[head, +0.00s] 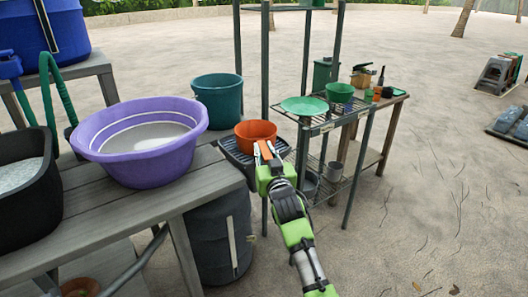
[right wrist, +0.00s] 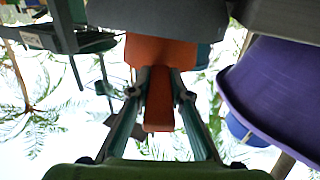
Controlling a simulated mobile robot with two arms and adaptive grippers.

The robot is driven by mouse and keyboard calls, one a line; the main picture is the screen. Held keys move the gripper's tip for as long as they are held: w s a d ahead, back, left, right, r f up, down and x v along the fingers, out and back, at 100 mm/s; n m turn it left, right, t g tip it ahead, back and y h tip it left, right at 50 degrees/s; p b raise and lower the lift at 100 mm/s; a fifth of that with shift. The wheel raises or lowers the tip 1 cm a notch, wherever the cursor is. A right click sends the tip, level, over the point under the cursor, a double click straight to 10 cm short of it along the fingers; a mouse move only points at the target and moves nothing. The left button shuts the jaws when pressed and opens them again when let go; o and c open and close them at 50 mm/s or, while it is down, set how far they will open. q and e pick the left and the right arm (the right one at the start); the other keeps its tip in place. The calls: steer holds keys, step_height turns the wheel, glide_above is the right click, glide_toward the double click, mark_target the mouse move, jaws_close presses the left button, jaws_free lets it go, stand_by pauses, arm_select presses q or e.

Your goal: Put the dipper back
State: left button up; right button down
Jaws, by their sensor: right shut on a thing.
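The orange dipper (head: 255,132) is at the right end of the grey slatted table, at a dark ribbed tray (head: 236,152). I cannot tell whether it rests on the tray or hangs just above it. My right gripper (head: 267,160) is shut on the dipper's handle, from the front. In the right wrist view the orange dipper (right wrist: 160,50) shows with its handle between the two fingers of the gripper (right wrist: 159,98). That view looks upside down. My left gripper is not in view.
A purple basin (head: 140,170) and a teal bucket (head: 218,98) stand left of the dipper. A wire shelf rack (head: 330,170) with a green plate (head: 304,105) and a green bowl (head: 339,92) stands close on the right. A dark barrel (head: 217,240) is below the table end.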

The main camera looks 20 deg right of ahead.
steer(key=shift+f, duration=0.1)
steer(key=c, duration=1.8)
jaws_free()
steer(key=shift+c, duration=0.2)
